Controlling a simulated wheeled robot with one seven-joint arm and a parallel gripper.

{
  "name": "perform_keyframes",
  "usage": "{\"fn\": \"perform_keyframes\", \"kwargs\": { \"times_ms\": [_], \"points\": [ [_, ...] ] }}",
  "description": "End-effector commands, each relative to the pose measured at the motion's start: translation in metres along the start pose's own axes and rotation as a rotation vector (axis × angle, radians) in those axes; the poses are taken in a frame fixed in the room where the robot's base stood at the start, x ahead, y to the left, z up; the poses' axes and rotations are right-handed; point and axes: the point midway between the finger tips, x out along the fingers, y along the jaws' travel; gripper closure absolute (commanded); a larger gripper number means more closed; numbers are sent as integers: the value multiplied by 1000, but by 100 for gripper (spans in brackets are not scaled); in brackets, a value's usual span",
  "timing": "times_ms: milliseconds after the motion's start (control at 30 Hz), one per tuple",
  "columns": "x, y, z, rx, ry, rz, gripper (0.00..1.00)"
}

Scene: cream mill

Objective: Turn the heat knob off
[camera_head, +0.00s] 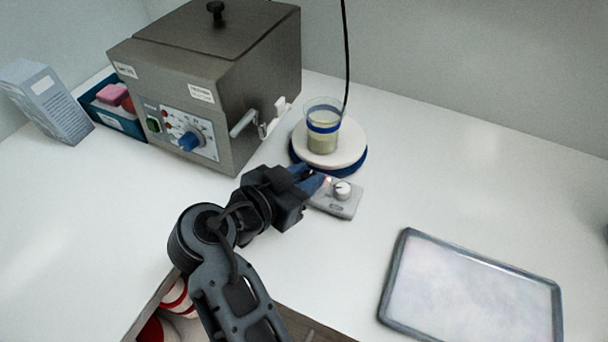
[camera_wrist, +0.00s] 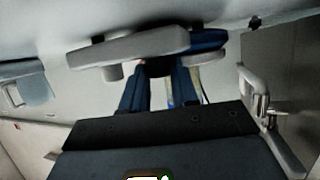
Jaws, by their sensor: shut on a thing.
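A small grey control box (camera_head: 335,205) lies on the counter in front of the round hot plate (camera_head: 349,158). A white knob (camera_head: 342,190) on its right side is free. My gripper (camera_head: 322,180) reaches in from the left, its blue fingers closed at the box's left side. In the wrist view, turned upside down, the box (camera_wrist: 130,48) shows with the free knob (camera_wrist: 112,72), and my fingers (camera_wrist: 160,72) close on a second knob beside it. That knob is mostly hidden by the fingers. I cannot read its marking or setting.
A beaker (camera_head: 322,130) with pale liquid stands on the hot plate. A steel machine (camera_head: 215,70) with a tap (camera_head: 268,122) and blue dial (camera_head: 188,141) stands behind left. A blue bin (camera_head: 112,112) and a carton (camera_head: 45,100) are far left; a tray (camera_head: 398,270) is front right.

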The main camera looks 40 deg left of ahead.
Motion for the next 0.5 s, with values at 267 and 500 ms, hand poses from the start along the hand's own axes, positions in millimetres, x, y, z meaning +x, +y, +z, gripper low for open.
{"fn": "perform_keyframes", "kwargs": {
  "times_ms": [267,500],
  "points": [
    [0,0,0,-1,0,1,100],
    [0,2,1,-15,-2,-35,100]
  ]
}}
